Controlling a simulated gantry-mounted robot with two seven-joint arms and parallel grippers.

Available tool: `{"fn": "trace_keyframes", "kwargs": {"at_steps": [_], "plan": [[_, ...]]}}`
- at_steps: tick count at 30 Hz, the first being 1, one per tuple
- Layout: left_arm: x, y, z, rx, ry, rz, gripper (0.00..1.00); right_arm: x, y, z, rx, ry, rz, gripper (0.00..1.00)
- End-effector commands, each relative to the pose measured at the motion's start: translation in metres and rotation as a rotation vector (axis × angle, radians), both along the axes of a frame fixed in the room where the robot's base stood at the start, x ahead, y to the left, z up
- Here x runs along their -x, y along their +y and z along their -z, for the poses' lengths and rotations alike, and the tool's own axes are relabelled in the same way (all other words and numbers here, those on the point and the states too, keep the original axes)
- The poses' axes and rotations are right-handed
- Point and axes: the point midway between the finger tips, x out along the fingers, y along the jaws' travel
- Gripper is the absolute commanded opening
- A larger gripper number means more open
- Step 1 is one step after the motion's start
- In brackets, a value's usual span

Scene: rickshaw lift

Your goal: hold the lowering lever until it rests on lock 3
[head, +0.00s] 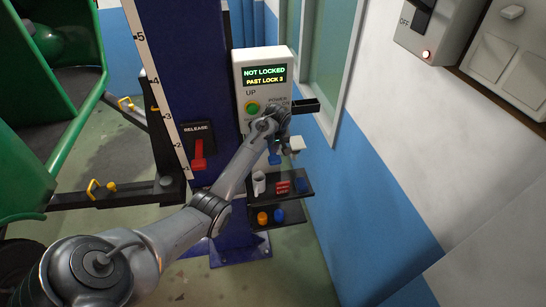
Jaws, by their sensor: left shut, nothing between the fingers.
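The control box (239,75) stands on the blue lift column (185,70). Its display (265,76) reads "NOT LOCKED" and "PAST LOCK 3". A green UP button (252,107) sits below it. A black bar (306,105) sticks out from the box's right side; I cannot tell if it is the lowering lever. A red release handle (198,155) is on the column, left of my arm. My left gripper (284,143) is shut and empty at the box's lower part, and my wrist hides part of the box. Whether it touches a lever is unclear. My right gripper is out of view.
A green rickshaw body (75,90) is at the left, near black lift arms (120,192) with yellow hooks. Below the box, black shelves (298,180) hold a white mug (259,183) and small coloured items. A wall switch box (440,28) is at upper right.

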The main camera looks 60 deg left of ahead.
Motion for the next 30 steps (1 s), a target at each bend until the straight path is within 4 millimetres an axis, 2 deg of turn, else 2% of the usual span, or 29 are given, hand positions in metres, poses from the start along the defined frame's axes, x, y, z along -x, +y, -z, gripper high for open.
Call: {"fn": "trace_keyframes", "kwargs": {"at_steps": [9, 15, 21, 30], "plan": [[-0.004, 0.014, 0.048, 0.001, 0.003, -0.002, 0.0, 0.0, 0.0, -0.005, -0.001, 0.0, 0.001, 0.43], [-0.006, 0.019, 0.067, 0.0, 0.002, -0.002, 0.0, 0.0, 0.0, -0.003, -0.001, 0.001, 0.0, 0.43], [-0.007, 0.021, 0.075, -0.001, 0.002, -0.002, 0.0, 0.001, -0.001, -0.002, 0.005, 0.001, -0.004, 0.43], [-0.007, 0.021, 0.075, -0.001, 0.0, -0.001, 0.0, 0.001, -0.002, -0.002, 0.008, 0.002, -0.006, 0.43]]}}
